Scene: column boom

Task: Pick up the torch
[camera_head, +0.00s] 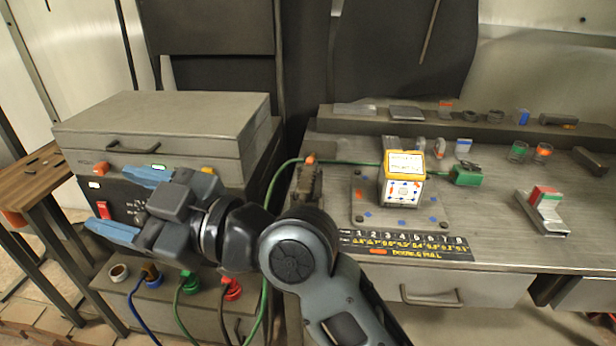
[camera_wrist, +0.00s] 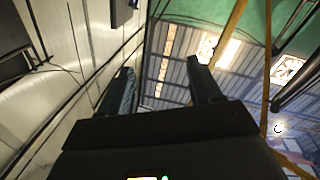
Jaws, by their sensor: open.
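My gripper (camera_head: 108,198) has two blue fingers spread apart with nothing between them. It is at the left in the head view, in front of the grey case and well away from the workbench top. The wrist view shows the dark fingers (camera_wrist: 160,75) apart, facing the wall and roof. I cannot tell for sure which object is the torch. A dark cylindrical object (camera_head: 558,120) lies on the rear ledge of the workbench at the right, and another dark object (camera_head: 590,168) lies on the bench top at the far right edge. No torch shows in the wrist view.
The workbench (camera_head: 490,235) carries a white and yellow box (camera_head: 403,190), a green block (camera_head: 467,176), small cups and a red-green block (camera_head: 543,197). A grey case (camera_head: 165,125) stands left. A green cable (camera_head: 340,162) crosses the bench. The bench's front right is mostly clear.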

